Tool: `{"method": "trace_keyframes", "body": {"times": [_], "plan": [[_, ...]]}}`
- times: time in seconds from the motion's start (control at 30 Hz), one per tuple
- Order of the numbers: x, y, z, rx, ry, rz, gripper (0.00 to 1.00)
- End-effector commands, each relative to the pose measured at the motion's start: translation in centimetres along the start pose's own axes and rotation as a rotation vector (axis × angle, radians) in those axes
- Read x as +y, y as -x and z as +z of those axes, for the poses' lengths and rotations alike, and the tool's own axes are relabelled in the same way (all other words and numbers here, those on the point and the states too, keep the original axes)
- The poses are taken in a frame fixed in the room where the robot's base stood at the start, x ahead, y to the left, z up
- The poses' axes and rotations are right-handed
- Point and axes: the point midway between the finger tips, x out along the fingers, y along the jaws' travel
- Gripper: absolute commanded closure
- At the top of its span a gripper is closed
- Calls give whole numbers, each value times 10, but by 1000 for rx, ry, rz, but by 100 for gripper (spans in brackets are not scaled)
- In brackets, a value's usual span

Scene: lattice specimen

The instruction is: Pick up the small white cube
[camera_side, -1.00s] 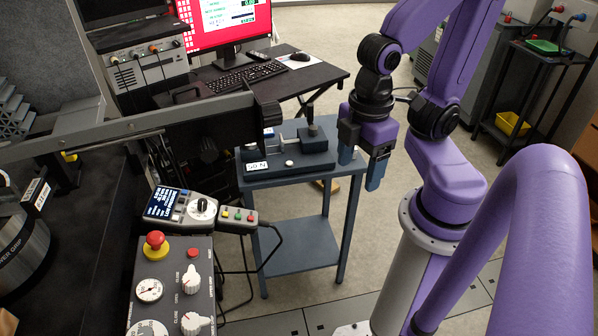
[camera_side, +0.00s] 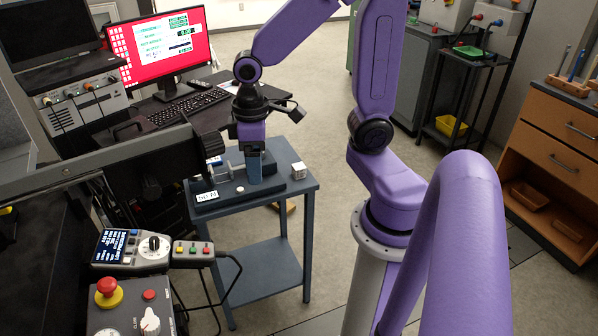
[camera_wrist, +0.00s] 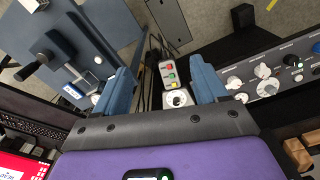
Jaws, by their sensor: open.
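The small white cube (camera_side: 299,170), pale with greyish faces, sits near the right edge of the small blue-grey table (camera_side: 262,202) in the side view. My gripper (camera_side: 254,178) points down over the dark fixture on that table, to the left of the cube and apart from it. In the wrist view my gripper (camera_wrist: 160,78) has its two blue fingers spread wide, with nothing held between them.
The dark fixture (camera_side: 215,195) with a label and a small white disc stands on the table. A grey machine arm (camera_side: 150,160) reaches in from the left. A control box with buttons (camera_side: 190,250) and a desk with monitor (camera_side: 165,45) stand nearby. Open floor lies right of the table.

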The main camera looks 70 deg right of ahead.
Motion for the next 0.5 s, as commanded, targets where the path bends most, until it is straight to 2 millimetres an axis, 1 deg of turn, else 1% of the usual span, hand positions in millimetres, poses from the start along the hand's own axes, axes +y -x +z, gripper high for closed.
{"method": "trace_keyframes", "body": {"times": [0.03, 0.1, 0.17, 0.23, 0.37, 0.5], "plan": [[17, -4, -6, -5, -73, 1, 28], [39, -8, -11, -6, -162, 3, 28], [59, -12, -14, -7, -237, 4, 28], [82, -17, -16, -8, -325, 5, 28], [128, -26, -12, -10, -490, 8, 28], [176, -38, 2, -13, -668, 9, 28]]}}
